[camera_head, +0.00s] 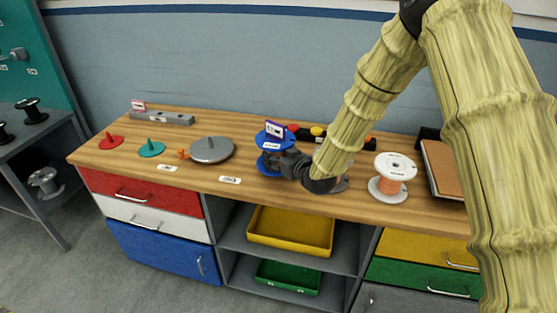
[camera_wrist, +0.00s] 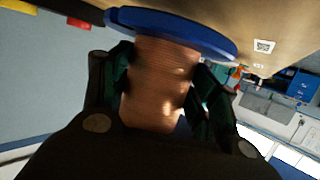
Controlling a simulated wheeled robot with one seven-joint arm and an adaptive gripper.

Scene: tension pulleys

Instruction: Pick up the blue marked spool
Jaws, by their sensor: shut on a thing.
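The blue marked spool (camera_head: 262,137) stands on the wooden workbench (camera_head: 320,187), with a small purple-edged tag card (camera_head: 274,129) showing at its top. In the wrist view its blue flange (camera_wrist: 175,30) and copper-coloured wound core (camera_wrist: 157,85) fill the middle. My gripper (camera_head: 284,163) reaches in from the right. In the wrist view my gripper's dark fingers (camera_wrist: 160,90) lie on both sides of the core and are shut on it. In the head view my gripper hides part of the spool, so I cannot tell whether its lower flange touches the bench.
A white-flanged copper spool (camera_head: 393,165) stands to the right, near a brown board (camera_head: 445,170). A grey disc (camera_head: 212,150), a teal disc (camera_head: 151,149) and a red disc (camera_head: 111,142) lie to the left. A grey level (camera_head: 165,118) lies behind them. Yellow (camera_head: 290,247) and green trays sit below.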

